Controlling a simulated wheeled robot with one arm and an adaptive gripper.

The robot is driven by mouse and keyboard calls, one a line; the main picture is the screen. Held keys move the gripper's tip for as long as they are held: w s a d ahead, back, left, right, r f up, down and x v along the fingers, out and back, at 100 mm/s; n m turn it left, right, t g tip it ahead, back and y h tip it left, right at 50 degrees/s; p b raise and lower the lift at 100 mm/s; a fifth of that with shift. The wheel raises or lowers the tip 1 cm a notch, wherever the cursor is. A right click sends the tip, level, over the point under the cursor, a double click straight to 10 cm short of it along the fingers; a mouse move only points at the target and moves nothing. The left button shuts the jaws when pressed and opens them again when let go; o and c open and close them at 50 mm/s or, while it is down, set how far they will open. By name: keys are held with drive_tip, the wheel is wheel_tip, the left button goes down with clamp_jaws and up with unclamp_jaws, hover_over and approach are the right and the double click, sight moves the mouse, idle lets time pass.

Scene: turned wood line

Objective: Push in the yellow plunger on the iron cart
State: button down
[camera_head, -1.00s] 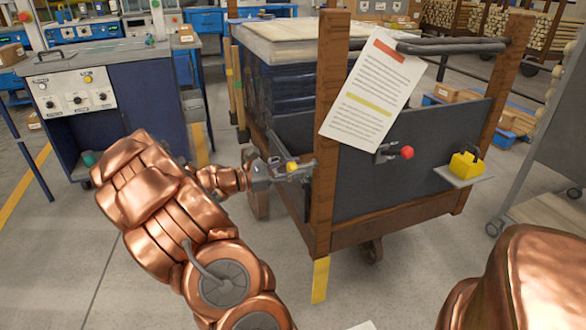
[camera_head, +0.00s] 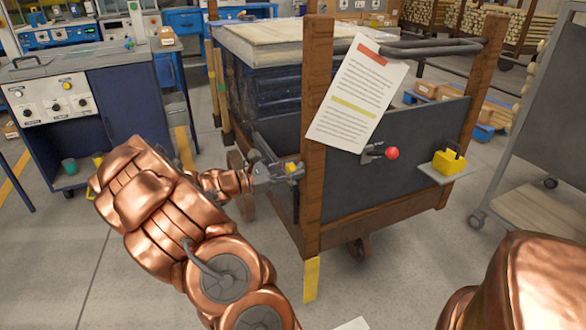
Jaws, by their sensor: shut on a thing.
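The iron cart (camera_head: 390,185) stands in the middle of the view, with brown posts and dark side panels. A small yellow knob (camera_head: 291,168), which looks like the plunger, shows beside the cart's near post (camera_head: 312,190). My gripper (camera_head: 287,171) is at this knob and appears shut on it. The jaws and the post hide much of the knob's mount, so I cannot tell how far in the plunger stands.
A lever with a red ball (camera_head: 392,153) and a yellow handled block (camera_head: 449,162) on a small ledge are on the cart's side. A printed sheet (camera_head: 358,95) hangs by the post. A blue control bench (camera_head: 75,110) is left, a grey wheeled rack (camera_head: 550,130) right.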

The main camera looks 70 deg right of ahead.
drive_tip(key=c, duration=0.7)
unclamp_jaws()
drive_tip(key=shift+s+d, duration=0.1)
drive_tip(key=shift+c, duration=0.2)
drive_tip(key=v, duration=1.2)
drive_tip(key=s+a+r+m+t+y+p, duration=0.1)
drive_tip(key=s+a+r+m+y+p, duration=0.15)
drive_tip(key=a+r+p, duration=0.4)
drive_tip(key=s+a+r+m+t+y+p, duration=0.2)
drive_tip(key=s+a+r+p, duration=0.25)
drive_tip(key=r+p, duration=0.25)
drive_tip(key=s+a+r+t+y+p, duration=0.1)
drive_tip(key=a+r+t+y+p, duration=0.1)
drive_tip(key=a+r+p, duration=0.4)
drive_tip(key=s+a+r+m+t+y+p, duration=0.1)
drive_tip(key=a+r+p, duration=0.5)
drive_tip(key=a, duration=0.8)
drive_tip(key=s+a+r+m+t+y+p, duration=0.1)
drive_tip(key=s+a+r+t+y+p, duration=0.2)
drive_tip(key=a+p, duration=0.6)
wheel_tip(320, 180, up, 3)
drive_tip(key=a+t+y, duration=0.1)
drive_tip(key=y, duration=0.1)
drive_tip(key=shift+y, duration=0.35)
